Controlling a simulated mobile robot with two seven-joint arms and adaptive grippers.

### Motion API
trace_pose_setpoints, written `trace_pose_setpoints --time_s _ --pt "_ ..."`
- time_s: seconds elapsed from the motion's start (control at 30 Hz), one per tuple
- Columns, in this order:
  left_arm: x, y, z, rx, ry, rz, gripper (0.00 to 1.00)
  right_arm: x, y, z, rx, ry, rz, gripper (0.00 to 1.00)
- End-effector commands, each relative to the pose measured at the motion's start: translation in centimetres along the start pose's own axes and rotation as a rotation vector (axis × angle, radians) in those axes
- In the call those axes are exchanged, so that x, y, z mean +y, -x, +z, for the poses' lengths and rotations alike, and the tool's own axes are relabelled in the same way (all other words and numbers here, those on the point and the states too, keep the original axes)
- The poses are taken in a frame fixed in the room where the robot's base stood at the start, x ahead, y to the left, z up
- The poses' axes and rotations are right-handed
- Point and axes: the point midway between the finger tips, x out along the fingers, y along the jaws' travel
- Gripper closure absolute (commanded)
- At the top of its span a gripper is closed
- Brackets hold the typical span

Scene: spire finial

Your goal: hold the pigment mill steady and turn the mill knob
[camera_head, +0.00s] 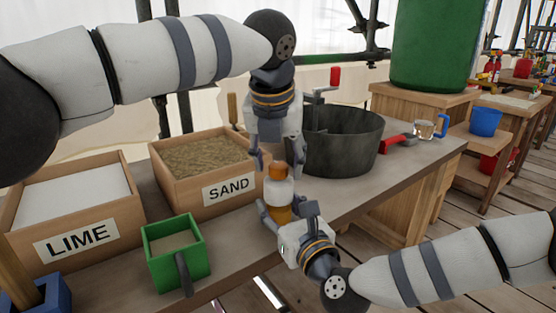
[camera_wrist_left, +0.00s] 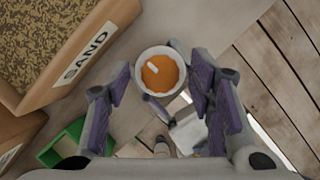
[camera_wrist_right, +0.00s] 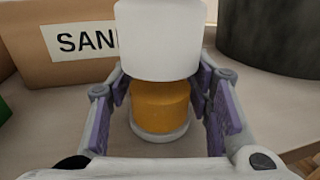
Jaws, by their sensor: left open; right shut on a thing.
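The pigment mill (camera_head: 279,190) stands upright on the workbench, with a white upper body, an orange lower part and a white base. Its orange mill knob (camera_head: 277,171) is on top; the left wrist view shows the knob (camera_wrist_left: 160,73) from above, with a white mark. My right gripper (camera_head: 284,212) is shut on the mill's orange lower part (camera_wrist_right: 160,106), one finger on each side. My left gripper (camera_head: 278,162) points down from above the mill, open, its fingers apart on either side of the knob. In the head view the left fingers partly hide the mill's top.
The sand box (camera_head: 205,187), lime box (camera_head: 75,208) and a green box (camera_head: 174,254) stand left of the mill. A dark pot (camera_head: 343,142) stands behind it to the right. A red-handled tool (camera_head: 398,142) and a mug (camera_head: 425,129) lie farther right.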

Motion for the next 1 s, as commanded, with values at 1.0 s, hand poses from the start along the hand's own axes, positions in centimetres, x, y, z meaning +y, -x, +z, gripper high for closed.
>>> trace_pose_setpoints --time_s 1.0 --pt "0.0 12.0 0.0 0.000 0.000 0.000 0.51 0.0 0.0 0.0 0.001 0.000 0.000 0.47"
